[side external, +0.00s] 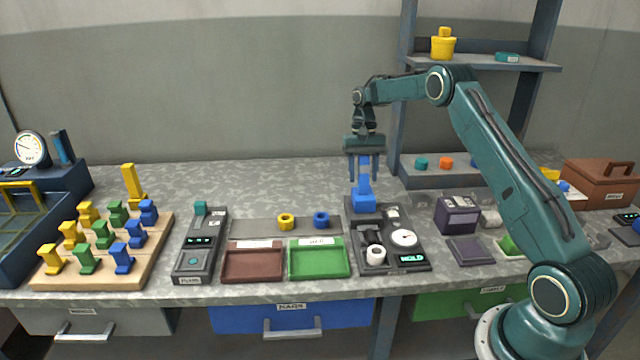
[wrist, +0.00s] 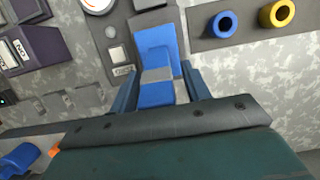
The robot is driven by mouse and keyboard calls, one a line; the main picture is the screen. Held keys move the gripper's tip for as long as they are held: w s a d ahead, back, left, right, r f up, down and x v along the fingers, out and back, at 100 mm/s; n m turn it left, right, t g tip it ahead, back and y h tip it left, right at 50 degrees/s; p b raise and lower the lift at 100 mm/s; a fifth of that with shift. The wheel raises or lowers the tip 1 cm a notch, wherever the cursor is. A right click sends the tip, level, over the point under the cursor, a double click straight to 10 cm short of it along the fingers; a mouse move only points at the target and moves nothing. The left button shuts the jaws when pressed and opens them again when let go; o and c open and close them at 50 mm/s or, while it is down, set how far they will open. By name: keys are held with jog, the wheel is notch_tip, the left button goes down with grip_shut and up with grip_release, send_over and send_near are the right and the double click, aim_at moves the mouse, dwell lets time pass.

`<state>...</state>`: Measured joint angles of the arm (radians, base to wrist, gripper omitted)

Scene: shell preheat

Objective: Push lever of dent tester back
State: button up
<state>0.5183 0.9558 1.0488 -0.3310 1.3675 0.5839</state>
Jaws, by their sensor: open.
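A blue upright piece with a block base (side external: 364,203) stands at that device's back edge. My open fingers (wrist: 160,88) are on either side of its upper part, with gaps visible in the wrist view. A second dark device (side external: 192,258) with a small display and a teal block (side external: 200,208) on its back end stands further left. I cannot tell which device is the dent tester, or make out its lever.
A brown tray (side external: 253,277) and a green tray (side external: 319,275) lie left of the MOLD device. Behind them, a grey strip (side external: 255,226) holds yellow and blue rings. A wooden rack (side external: 60,284) of coloured pieces is far left. A dark purple box (side external: 457,214) stands close right.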

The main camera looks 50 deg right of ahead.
aim_at(364, 189)
jog(key=shift+s+a+r+t+h, duration=0.1)
jog(key=shift+s+a+t+h, duration=0.15)
jog(key=shift+a+t+h, duration=0.05)
jog(key=shift+s+a+r+t+h, duration=0.1)
jog(key=shift+s+a+t+h, duration=0.35)
jog(key=shift+t+h, duration=0.35)
jog(key=shift+s+a+f+t+h, duration=0.1)
jog(key=shift+s+a+t+h, duration=0.4)
jog(key=shift+t+h, duration=0.25)
jog(key=shift+s+a+f+t+h, duration=0.1)
jog(key=shift+s+a+t+h, duration=0.35)
jog(key=shift+t+h, duration=0.3)
jog(key=v, duration=1.4)
jog(key=s+a+r+n+t+y, duration=0.1)
jog(key=s+a+r+n, duration=0.2)
jog(key=s+a+r, duration=0.3)
jog(key=shift+s+a+r, duration=0.3)
jog(key=shift+s+a, duration=1.2)
jog(key=shift+s, duration=0.05)
